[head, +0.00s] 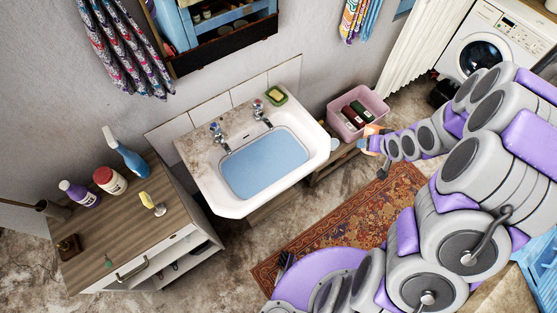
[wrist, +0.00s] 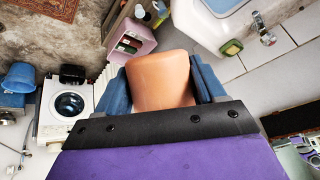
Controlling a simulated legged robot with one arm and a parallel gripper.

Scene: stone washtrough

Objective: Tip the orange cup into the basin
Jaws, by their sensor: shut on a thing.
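The orange cup (wrist: 158,75) fills the space between the two blue fingers of my gripper (wrist: 160,84) in the wrist view. My gripper is shut on it. In the head view only a small part of the orange cup (head: 373,129) shows at the end of my arm, by my gripper (head: 368,140). The white basin (head: 228,201) stands left of the cup and apart from it, with bluish water inside. A corner of the basin (wrist: 204,22) shows at the top of the wrist view. The inside of the cup is hidden.
A pink bin (head: 373,97) with bottles stands close behind my gripper, right of the basin. Two taps (head: 217,133) and a green soap dish (head: 277,96) sit on the basin's back ledge. A wooden cabinet (head: 115,225) with bottles is at left. A patterned rug (head: 345,222) lies in front.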

